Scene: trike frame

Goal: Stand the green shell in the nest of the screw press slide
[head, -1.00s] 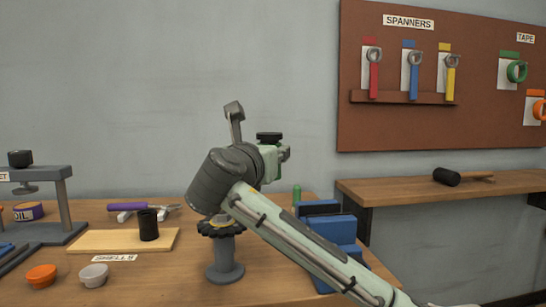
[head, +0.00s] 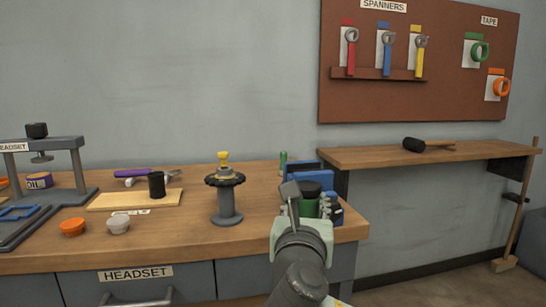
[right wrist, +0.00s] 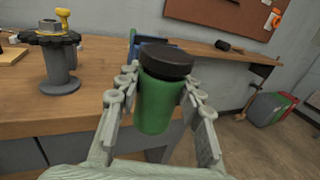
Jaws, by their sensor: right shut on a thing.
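My right gripper (right wrist: 158,100) is shut around the green shell (right wrist: 154,106), a green cylinder with a wide black top. In the head view the green shell (head: 309,207) shows upright between the fingers, at the front right edge of the bench. The screw press (head: 78,170) stands at the far left, with a black knob on top and a HEADSET label. Its slide (head: 38,222) lies low in front, cut off by the left edge, with a blue frame (head: 17,213) on it. I cannot make out the nest clearly. My left gripper is not in view.
A round stand (head: 226,205) with a yellow piece on top is between shell and press. A board (head: 108,200) holds a black cylinder (head: 156,184). Blue bins (head: 310,175) stand behind my gripper.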

